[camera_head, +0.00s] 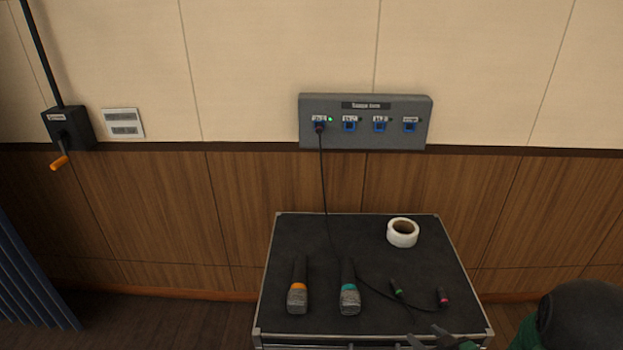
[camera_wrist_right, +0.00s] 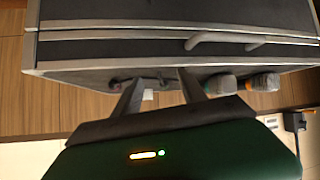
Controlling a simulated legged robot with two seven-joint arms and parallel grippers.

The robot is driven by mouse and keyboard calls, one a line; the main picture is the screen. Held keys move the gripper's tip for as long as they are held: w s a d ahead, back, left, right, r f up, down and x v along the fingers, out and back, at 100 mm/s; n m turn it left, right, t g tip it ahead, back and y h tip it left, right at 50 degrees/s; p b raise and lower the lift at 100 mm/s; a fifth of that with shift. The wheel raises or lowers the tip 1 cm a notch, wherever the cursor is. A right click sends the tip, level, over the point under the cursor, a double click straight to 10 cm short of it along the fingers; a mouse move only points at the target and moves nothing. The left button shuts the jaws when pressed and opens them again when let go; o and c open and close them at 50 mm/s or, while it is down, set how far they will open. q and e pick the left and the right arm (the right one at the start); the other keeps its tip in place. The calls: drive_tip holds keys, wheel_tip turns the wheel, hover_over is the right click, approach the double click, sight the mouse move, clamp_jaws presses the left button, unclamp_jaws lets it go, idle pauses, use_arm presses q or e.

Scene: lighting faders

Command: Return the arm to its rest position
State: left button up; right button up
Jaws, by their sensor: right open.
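My right gripper (camera_head: 432,338) shows at the bottom edge of the head view, by the front right edge of the black case (camera_head: 345,235). Its dark arm link enters at the lower right corner. In the right wrist view the two fingers (camera_wrist_right: 158,82) stand apart with nothing between them, in front of the case's front edge. My left gripper is in neither view.
On the case lie an orange-banded microphone (camera_head: 297,290), a teal-banded microphone (camera_head: 349,292), a white tape roll (camera_head: 402,232) and cable ends with green (camera_head: 397,287) and red (camera_head: 442,297) bands. A cable is plugged into the grey wall panel (camera_head: 365,137). A crank (camera_head: 60,160) hangs at left.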

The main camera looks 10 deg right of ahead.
drive_tip(key=s+a+r+m+g, duration=0.1)
drive_tip(key=s+a+g, duration=0.3)
drive_tip(key=a, duration=0.5)
drive_tip(key=s+a+r+g, duration=0.1)
drive_tip(key=s+a+g, duration=0.35)
drive_tip(key=a, duration=0.35)
drive_tip(key=w+p+v, duration=0.2)
drive_tip(key=p+v, duration=1.3)
drive_tip(key=shift+r, duration=0.25)
drive_tip(key=shift+w, duration=0.15)
